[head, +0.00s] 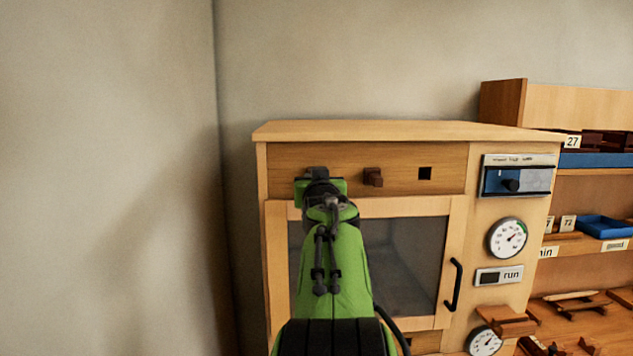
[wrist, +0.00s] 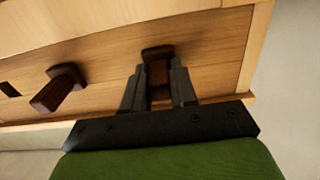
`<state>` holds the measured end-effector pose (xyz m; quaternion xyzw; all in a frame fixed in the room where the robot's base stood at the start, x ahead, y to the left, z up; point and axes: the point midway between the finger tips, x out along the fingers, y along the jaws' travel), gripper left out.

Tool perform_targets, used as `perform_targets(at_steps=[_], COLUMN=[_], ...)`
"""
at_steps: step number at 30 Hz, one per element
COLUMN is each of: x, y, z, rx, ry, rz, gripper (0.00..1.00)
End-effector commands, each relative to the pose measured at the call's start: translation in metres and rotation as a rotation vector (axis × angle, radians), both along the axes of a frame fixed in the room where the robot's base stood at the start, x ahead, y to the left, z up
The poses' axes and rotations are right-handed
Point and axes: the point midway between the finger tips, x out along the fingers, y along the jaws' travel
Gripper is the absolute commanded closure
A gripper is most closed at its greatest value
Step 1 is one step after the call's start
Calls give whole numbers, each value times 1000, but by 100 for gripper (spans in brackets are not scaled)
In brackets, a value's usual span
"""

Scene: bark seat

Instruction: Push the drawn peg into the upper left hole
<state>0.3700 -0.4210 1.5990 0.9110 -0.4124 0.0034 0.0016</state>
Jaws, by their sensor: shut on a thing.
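The wooden panel (head: 400,155) at the top of the cabinet has dark brown square pegs in a row. My gripper (head: 318,178) is in front of the panel's left part and hides the spot behind it. In the wrist view my gripper (wrist: 158,82) is shut on a dark brown peg (wrist: 159,76), one finger on each side. The peg's far end meets the panel at a dark square; I cannot tell how deep it sits. A second peg (head: 373,177) sticks out to the right; it also shows in the wrist view (wrist: 59,88).
An empty square hole (head: 425,173) is at the panel's right. Below is a glass door (head: 405,262) with a black handle (head: 454,285). Dials and a blue switch (head: 517,181) are at the right, beyond them shelves. A bare wall is left.

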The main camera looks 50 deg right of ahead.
Motion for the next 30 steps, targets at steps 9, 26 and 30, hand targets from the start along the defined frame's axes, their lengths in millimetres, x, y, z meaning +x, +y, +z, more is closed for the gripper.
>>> perform_targets(at_steps=[9, 26, 30], x=[0, -14, -39], y=[0, 16, 46], z=[0, -2, -6], rx=[-1, -1, 0], ry=[-1, -5, -6], rz=[0, 1, 4], gripper=[64, 43, 43])
